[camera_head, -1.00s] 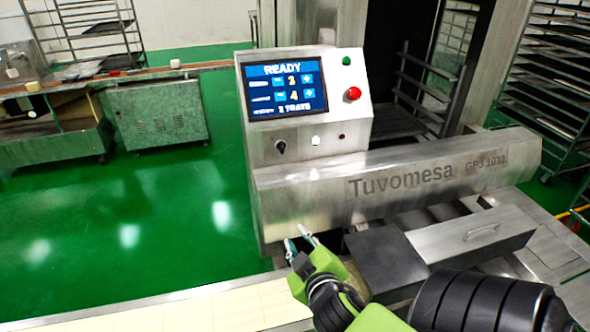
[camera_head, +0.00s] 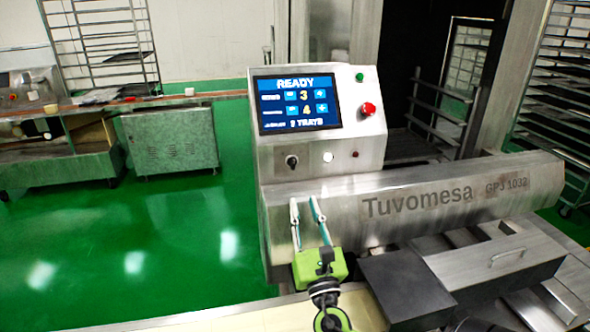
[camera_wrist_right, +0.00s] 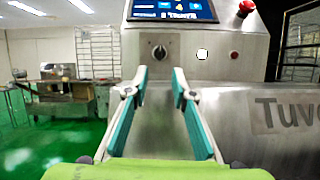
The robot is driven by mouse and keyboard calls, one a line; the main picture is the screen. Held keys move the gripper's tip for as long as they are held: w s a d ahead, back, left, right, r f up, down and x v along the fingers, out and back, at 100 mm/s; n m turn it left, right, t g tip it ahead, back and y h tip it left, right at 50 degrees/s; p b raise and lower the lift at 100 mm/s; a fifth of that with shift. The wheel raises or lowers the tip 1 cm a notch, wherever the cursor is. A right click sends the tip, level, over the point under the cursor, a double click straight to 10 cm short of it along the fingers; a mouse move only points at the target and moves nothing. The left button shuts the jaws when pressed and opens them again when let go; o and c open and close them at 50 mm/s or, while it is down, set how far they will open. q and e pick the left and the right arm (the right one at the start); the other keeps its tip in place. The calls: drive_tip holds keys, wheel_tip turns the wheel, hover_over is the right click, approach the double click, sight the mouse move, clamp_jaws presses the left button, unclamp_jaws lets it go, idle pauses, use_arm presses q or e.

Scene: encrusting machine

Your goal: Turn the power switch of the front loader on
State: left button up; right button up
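The front loader (camera_head: 330,212) is a steel machine marked "Tuvomesa GPJ 1032" with a raised control box. Its power switch (camera_head: 292,161) is a small dark rotary knob at the lower left of the box, below the screen. It also shows in the right wrist view (camera_wrist_right: 159,52), just beyond and between the fingertips. The screen (camera_head: 297,103) is lit and reads "READY". My right gripper (camera_head: 306,203) is open and empty, fingers pointing up, below the knob and apart from it; it also shows in the right wrist view (camera_wrist_right: 160,80). My left gripper is not in view.
Right of the knob are a white button (camera_head: 328,157) and a small red light (camera_head: 355,154). A red stop button (camera_head: 368,109) and a green button (camera_head: 360,77) sit higher. A dark box (camera_head: 405,288) and a steel drawer (camera_head: 500,256) lie at the lower right. Green floor is free at left.

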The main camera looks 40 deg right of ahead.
sight(294, 164)
drive_tip(key=p+x, duration=0.3)
drive_tip(key=x, duration=0.8)
drive_tip(key=shift+d, duration=0.1)
drive_tip(key=shift+w+d+r+p, duration=0.15)
drive_tip(key=shift+w+d+p, duration=0.15)
drive_tip(key=shift+w, duration=0.15)
clamp_jaws()
